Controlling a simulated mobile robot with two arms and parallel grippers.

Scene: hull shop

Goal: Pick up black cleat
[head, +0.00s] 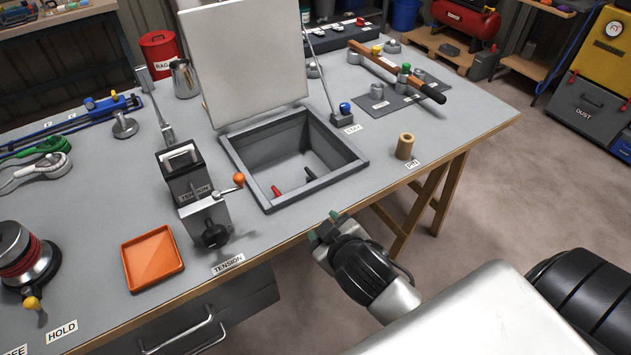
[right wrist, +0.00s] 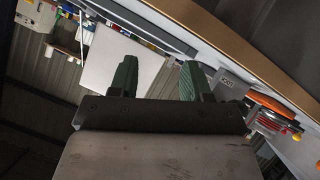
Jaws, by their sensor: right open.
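A small black piece (head: 311,174), which looks like the black cleat, lies on the floor of the open hatch box (head: 247,165) in the bench. A small red piece (head: 276,191) lies to its left in the same box. The box's white lid (head: 245,65) stands raised at the back. My right gripper (head: 325,228) is off the bench's front edge, below and to the right of the box, apart from both pieces. In the right wrist view its green fingers (right wrist: 155,82) are apart with nothing between them. My left gripper is not in view.
A tension device (head: 195,190) with an orange-knobbed crank (head: 238,179) stands left of the box. An orange tray (head: 152,260) sits near the front edge. A prop rod with a blue knob (head: 345,107) and a tan cylinder (head: 405,146) stand to the right.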

